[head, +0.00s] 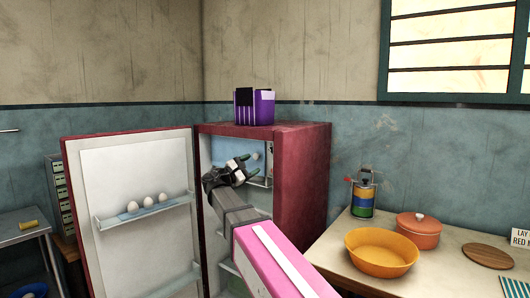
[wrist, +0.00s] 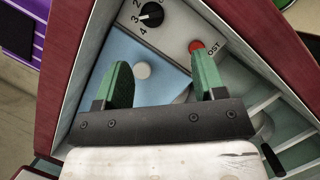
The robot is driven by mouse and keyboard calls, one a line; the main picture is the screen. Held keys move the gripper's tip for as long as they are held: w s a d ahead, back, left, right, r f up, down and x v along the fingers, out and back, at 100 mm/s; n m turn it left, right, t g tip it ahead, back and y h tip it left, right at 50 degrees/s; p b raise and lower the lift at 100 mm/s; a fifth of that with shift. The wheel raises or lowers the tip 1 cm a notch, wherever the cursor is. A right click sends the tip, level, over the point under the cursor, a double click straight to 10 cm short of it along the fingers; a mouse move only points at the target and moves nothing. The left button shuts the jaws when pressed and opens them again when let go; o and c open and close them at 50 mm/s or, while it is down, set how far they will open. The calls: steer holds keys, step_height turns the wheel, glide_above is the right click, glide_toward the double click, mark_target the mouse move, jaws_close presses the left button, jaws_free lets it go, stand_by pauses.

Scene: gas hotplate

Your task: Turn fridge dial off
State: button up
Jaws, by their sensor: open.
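The red fridge (head: 303,170) stands in the corner with its door (head: 130,240) swung open to the left. In the wrist view, the black dial (wrist: 151,15) sits on a grey panel inside the fridge, with the numbers 2, 3 and 4 visible around it; the top of the view cuts off part of the markings. A red button (wrist: 196,47) is on the same panel. My gripper (wrist: 160,82) is open and empty, its green fingers apart, pointing into the fridge. The dial is beyond the fingertips and not touched. In the head view my gripper (head: 247,160) is at the upper fridge opening.
White eggs (head: 148,202) sit on the door shelf. Right of the fridge, a table holds an orange bowl (head: 382,252), a lidded pot (head: 418,230) and a lantern-like can (head: 363,197). Fridge walls flank my gripper closely.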

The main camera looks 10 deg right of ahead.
mark_target(269, 153)
steer(key=x, duration=0.7)
steer(key=r+x, duration=0.1)
steer(key=x, duration=0.2)
steer(key=shift+w+d+r, duration=0.1)
steer(key=shift+w+r, duration=0.1)
steer(key=shift+w, duration=0.05)
steer(key=c, duration=0.9)
